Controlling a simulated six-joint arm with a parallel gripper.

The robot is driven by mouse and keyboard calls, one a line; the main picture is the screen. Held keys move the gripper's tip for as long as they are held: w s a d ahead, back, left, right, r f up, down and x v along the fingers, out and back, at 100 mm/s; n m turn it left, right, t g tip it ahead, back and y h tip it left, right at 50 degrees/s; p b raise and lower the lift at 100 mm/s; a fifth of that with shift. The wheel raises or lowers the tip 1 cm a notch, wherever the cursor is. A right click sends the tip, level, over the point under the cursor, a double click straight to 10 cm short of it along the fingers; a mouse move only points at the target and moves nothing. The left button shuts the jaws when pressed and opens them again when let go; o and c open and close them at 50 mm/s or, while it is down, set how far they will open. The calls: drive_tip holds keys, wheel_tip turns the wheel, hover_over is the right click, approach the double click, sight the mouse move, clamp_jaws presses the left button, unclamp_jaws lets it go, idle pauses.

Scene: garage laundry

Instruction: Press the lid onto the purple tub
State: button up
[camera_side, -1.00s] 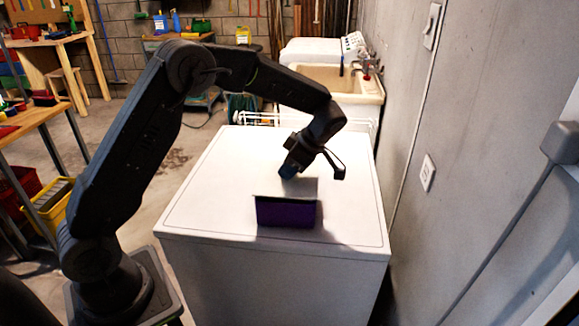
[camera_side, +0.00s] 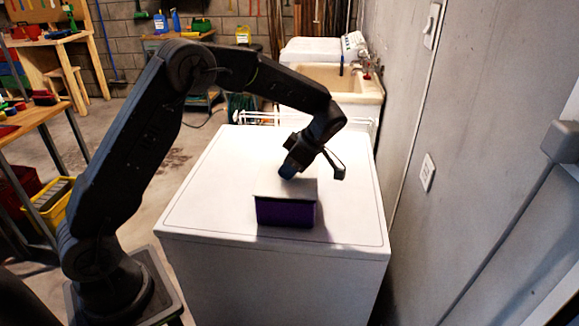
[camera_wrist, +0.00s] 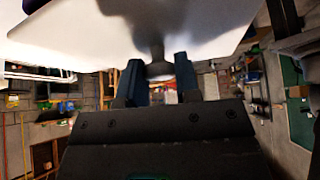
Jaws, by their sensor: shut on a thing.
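The purple tub (camera_side: 286,213) stands on the white machine top in the side view. A pale lid (camera_side: 302,190) lies over its opening, its near edge along the tub's front rim. I cannot tell whether it is seated all round. My gripper (camera_side: 288,172) is above the lid's far part, tilted downward, its blue fingertips shut on the lid's knob. In the wrist view my gripper's blue fingers (camera_wrist: 160,75) stand either side of the grey knob (camera_wrist: 153,42), under the pale lid (camera_wrist: 85,35). A sliver of the purple tub (camera_wrist: 30,15) shows at the top left.
The white machine top (camera_side: 215,190) is clear around the tub. A grey wall (camera_side: 450,130) rises at the right. A sink (camera_side: 340,80) stands behind, and a wooden bench (camera_side: 35,115) is at the left.

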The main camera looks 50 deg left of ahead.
drive_tip(key=shift+f, duration=0.55)
idle(0.9)
drive_tip(key=o, duration=1.5)
drive_tip(key=shift+r, duration=3.55)
drive_tip(key=shift+c, duration=0.2)
clamp_jaws()
